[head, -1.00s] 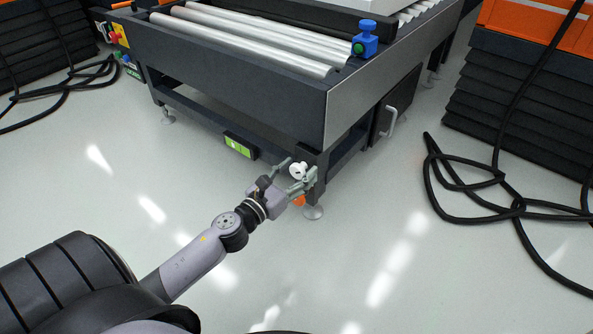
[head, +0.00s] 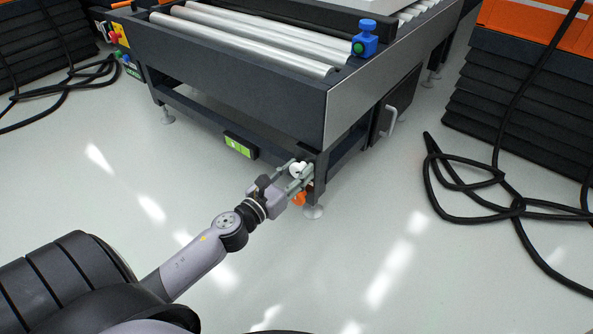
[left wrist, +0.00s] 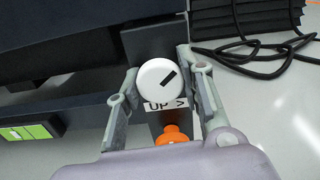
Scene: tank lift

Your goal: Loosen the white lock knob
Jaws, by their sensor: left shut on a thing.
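The white lock knob (left wrist: 158,81) is a round disc with a black bar mark, at the lower front corner of the dark roller conveyor. In the left wrist view the bar slants up to the right. My left gripper (head: 297,172) is at the knob, one finger on each side of it, shut on it. The knob also shows in the head view (head: 298,169), partly covered by the fingers. Below it are a label reading "UP >" (left wrist: 165,104) and an orange knob (left wrist: 172,135). My right gripper is not in view.
The conveyor (head: 230,90) stands above and behind the knob. A green-marked box (head: 240,145) is on its lower beam. A levelling foot (head: 313,211) stands below the corner. Black cable (head: 470,185) lies on the floor at right. The floor in front is clear.

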